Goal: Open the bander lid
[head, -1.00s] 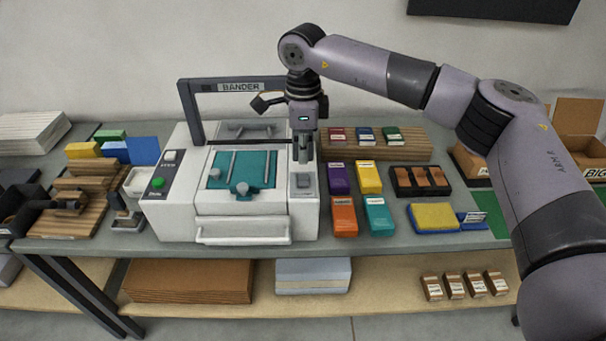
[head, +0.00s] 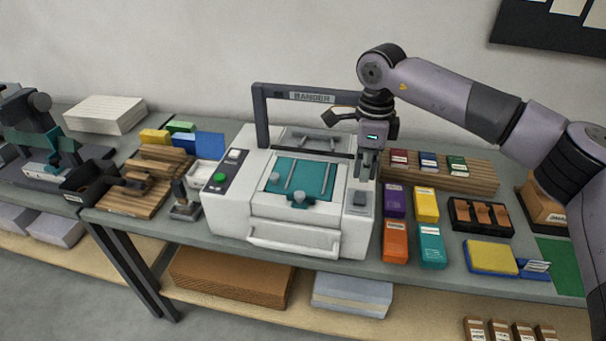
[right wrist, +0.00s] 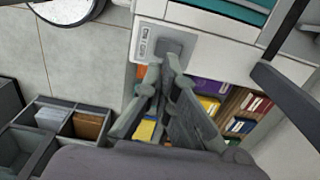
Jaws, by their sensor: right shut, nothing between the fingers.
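The bander (head: 285,243) is a white machine on the grey bench, with a teal bed on top and a front handle bar. Its dark arched frame, labelled BANDER (head: 312,97), stands upright at the back. A small grey block (head: 360,201) sits on its right front corner. My right gripper (head: 364,176) is shut and empty, pointing down just above that block. The right wrist view shows its fingers close over the block (right wrist: 174,44); whether they touch it I cannot tell. My left gripper is out of view.
A green button (head: 220,179) is on the bander's left panel. Coloured boxes (head: 394,243) and a wooden rack (head: 470,174) stand close on the right. A small stamp-like tool (head: 186,205) and wooden blocks (head: 135,195) are on the left.

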